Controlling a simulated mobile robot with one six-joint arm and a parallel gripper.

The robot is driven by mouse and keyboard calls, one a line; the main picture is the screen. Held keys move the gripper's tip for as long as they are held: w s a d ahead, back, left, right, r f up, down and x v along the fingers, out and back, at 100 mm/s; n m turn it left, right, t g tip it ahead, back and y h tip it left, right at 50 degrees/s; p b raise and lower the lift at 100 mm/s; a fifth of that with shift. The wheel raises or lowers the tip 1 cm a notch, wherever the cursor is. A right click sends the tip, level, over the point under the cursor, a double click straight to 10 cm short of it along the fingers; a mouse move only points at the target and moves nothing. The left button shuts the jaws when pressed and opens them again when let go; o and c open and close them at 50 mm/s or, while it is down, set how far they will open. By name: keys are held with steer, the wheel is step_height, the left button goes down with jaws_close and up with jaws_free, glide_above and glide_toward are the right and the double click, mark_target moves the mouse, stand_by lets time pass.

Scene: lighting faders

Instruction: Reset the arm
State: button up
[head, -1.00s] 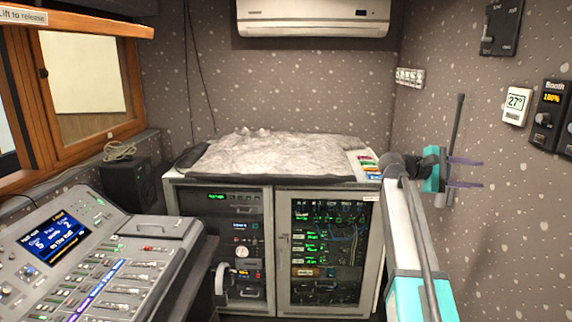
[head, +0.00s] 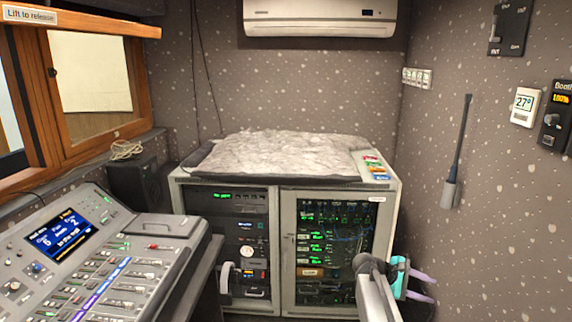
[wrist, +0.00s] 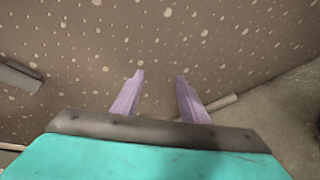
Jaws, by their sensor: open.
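My gripper (head: 428,288) is low at the right in the head view, in front of the right wall and beside the rack cabinet. Its two purple fingers are apart, and nothing is between them. The wrist view also shows my gripper (wrist: 159,78) open and empty, with the speckled wall beyond the fingertips. The lighting console (head: 95,265) with its faders and lit screen (head: 62,236) stands at the lower left in the head view, well away from my gripper.
The rack cabinet (head: 283,245) stands at the back, with a grey cover (head: 275,155) on top. A dark rod with a grey base (head: 450,192) hangs on the right wall. A thermostat (head: 525,106) and control boxes are higher up. A speaker (head: 135,182) stands at left.

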steer(key=s+a+f+g+y, duration=0.15)
steer(key=s+a+f, duration=0.25)
steer(key=s+f, duration=0.45)
steer(key=s+a+f+y, duration=0.2)
steer(key=s+a+f, duration=0.3)
steer(key=f, duration=0.6)
steer(key=s+a+f+g+y, duration=0.1)
steer(key=s+a+f+y, duration=0.15)
steer(key=s+f, duration=0.65)
steer(key=s+a+f+m+g+y, duration=0.1)
steer(key=s+a+f+m, duration=0.1)
steer(key=s+a+f, duration=0.45)
steer(key=s+a+f+m+g+y, duration=0.2)
steer(key=s+a+f, duration=0.15)
steer(key=s, duration=0.55)
steer(key=s+a+m+y, duration=0.3)
steer(key=s+a+m, duration=0.2)
steer(key=a, duration=0.2)
steer(key=shift+a+f+y, duration=0.25)
steer(key=shift+a+y, duration=0.05)
steer(key=shift+y, duration=0.1)
steer(key=shift+d, duration=0.1)
